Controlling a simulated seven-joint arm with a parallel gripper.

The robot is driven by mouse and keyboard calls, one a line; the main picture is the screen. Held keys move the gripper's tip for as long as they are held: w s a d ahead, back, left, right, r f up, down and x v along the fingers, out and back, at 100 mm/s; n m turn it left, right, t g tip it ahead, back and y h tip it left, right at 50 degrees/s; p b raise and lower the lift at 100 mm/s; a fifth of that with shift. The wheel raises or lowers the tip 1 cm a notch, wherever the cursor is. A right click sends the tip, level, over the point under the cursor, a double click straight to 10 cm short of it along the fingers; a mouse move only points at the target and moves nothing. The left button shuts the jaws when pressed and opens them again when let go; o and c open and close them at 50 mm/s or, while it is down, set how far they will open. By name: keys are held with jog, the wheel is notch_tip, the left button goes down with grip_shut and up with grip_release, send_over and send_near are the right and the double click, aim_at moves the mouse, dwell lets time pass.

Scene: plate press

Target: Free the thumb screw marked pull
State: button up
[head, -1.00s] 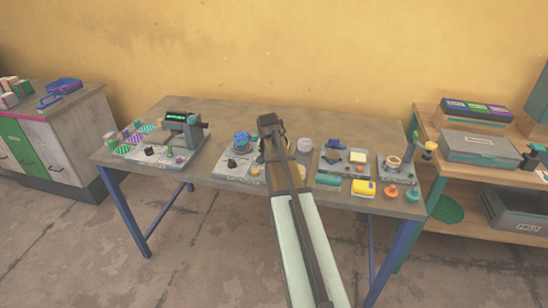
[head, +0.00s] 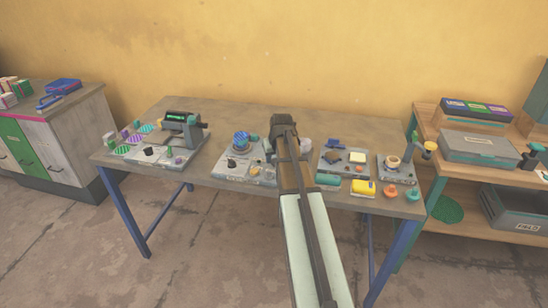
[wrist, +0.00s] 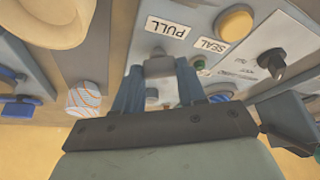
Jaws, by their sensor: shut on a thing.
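In the wrist view, a grey block-like head, taken as the thumb screw (wrist: 158,66), sits between the two blue fingers of my gripper (wrist: 159,72), just under the white PULL label (wrist: 167,27). The fingers are shut on it. Its lower part and foot are hidden, so I cannot tell if it is still seated. In the head view, my gripper (head: 284,128) is over the table, right of the device with the blue ball-like part (head: 241,139). My arm hides the screw there.
In the head view, another device (head: 182,128) stands left and a yellow block (head: 363,187) lies right on the table (head: 230,108).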

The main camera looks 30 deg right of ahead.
jog(key=n+y, duration=0.1)
jog(key=n, duration=0.3)
jog(key=n+y, duration=0.1)
jog(key=n, duration=0.1)
jog(key=shift+d+y, duration=0.25)
jog(key=shift+y, duration=0.05)
jog(key=n, duration=0.3)
jog(key=n+g+y, duration=0.1)
jog(key=n, duration=0.1)
jog(key=shift+n+y, duration=0.3)
jog(key=shift+n, duration=0.1)
jog(key=o, duration=1.1)
jog(key=shift+c, duration=0.2)
jog(key=v, duration=1.3)
jog(key=shift+d+r, duration=0.3)
jog(key=shift+r, duration=0.1)
jog(key=shift+w+a, duration=0.1)
jog(key=shift+w, duration=0.05)
